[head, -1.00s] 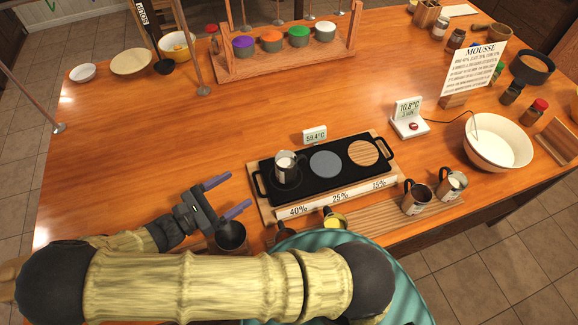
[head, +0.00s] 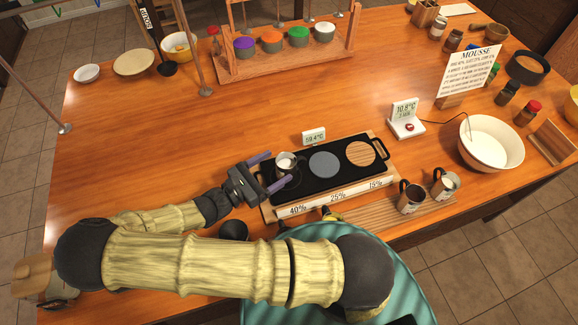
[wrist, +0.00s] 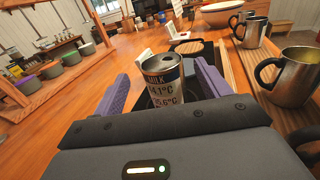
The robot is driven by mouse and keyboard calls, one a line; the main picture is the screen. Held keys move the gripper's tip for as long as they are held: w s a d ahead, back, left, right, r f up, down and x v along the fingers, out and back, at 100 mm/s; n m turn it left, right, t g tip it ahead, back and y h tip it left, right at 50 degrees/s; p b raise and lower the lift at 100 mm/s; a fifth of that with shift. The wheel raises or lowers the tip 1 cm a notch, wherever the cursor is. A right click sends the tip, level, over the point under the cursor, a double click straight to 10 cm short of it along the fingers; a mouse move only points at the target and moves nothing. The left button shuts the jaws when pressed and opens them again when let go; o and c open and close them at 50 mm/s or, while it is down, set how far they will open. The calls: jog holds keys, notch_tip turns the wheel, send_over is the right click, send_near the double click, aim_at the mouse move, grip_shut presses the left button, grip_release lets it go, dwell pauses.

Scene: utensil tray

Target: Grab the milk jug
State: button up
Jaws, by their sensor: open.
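The milk jug (head: 286,161) is a small metal jug with white contents, upright on the left spot of the black three-spot tray (head: 322,189). In the wrist view the jug (wrist: 163,82) has a label reading MILK with temperatures, and its base is hidden by my gripper body. My gripper (head: 270,171) is open, with one purple finger on each side of the jug. The fingers (wrist: 160,74) show gaps to the jug in the wrist view, so it is not clamped.
Two more metal jugs (head: 411,197) (head: 446,184) stand on a wooden rack to the right. A small display (head: 314,136) reads 59.4°C behind the tray. A dark cup (head: 233,231) is below my wrist. A white bowl (head: 491,143) is at far right. The table's left middle is clear.

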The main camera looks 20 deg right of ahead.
aim_at(294, 156)
jog(key=shift+w+d+r+p, duration=0.1)
jog(key=shift+d+p, duration=0.2)
jog(key=p+x, duration=0.2)
jog(key=x, duration=0.2)
jog(key=shift+d, duration=0.35)
jog(key=c, duration=1.3)
jog(key=shift+r, duration=0.15)
notch_tip(294, 156, up, 10)
jog(key=shift+f+b, duration=0.1)
jog(key=shift+b, duration=0.7)
